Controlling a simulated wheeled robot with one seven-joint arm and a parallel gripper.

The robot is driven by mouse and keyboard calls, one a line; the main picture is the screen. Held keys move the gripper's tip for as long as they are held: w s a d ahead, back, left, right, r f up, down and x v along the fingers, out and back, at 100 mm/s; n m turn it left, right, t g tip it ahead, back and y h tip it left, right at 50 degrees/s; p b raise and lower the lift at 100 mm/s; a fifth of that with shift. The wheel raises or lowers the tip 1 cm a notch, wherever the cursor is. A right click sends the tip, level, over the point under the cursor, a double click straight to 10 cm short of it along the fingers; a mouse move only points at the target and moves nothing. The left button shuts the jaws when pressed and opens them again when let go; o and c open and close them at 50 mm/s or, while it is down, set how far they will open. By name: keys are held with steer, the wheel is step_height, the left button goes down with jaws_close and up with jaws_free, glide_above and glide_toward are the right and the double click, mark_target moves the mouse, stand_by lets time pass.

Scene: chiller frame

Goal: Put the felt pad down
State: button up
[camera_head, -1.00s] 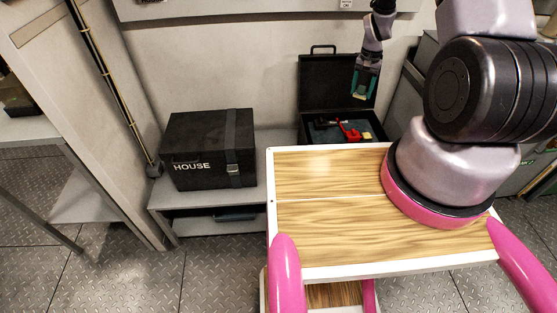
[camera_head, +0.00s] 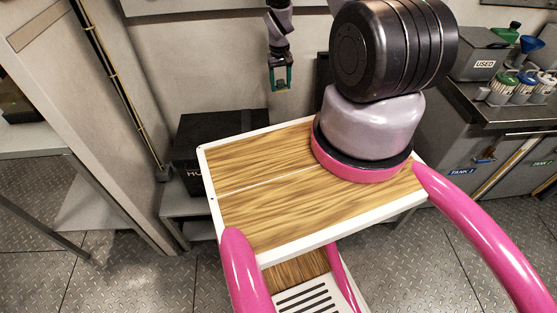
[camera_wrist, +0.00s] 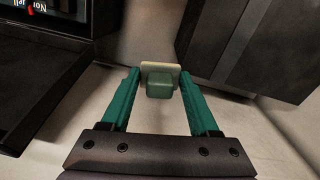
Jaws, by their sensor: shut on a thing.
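My gripper (camera_head: 280,84) hangs in front of the wall, above the bench and up and right of the black HOUSE box in the head view. In the wrist view, its two green fingers (camera_wrist: 160,76) are shut on the felt pad (camera_wrist: 160,68). The pad shows a pale flat plate with a green block on its near side. It is held in the air. In the head view the pad is too small to make out clearly.
The black HOUSE box (camera_head: 192,157) is partly hidden by my wooden top; a dark box (camera_wrist: 250,45) shows right in the wrist view. A dark open case (camera_wrist: 40,75) lies left there. A USED bin (camera_head: 484,60) and several small jars stand right on a counter.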

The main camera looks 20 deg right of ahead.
steer(key=s+d+f, duration=0.1)
steer(key=s+f, duration=0.1)
steer(key=f, duration=0.8)
steer(key=s+d+f+m, duration=0.1)
steer(key=s+f, duration=0.2)
steer(key=f, duration=0.8)
steer(key=s+d+f+m, duration=0.1)
steer(key=s+d+f, duration=0.1)
steer(key=f, duration=0.9)
steer(key=shift+s+f, duration=0.15)
steer(key=shift+f, duration=2.3)
steer(key=shift+f, duration=0.1)
steer(key=o, duration=1.2)
step_height(320, 180, up, 12)
steer(key=shift+r, duration=0.15)
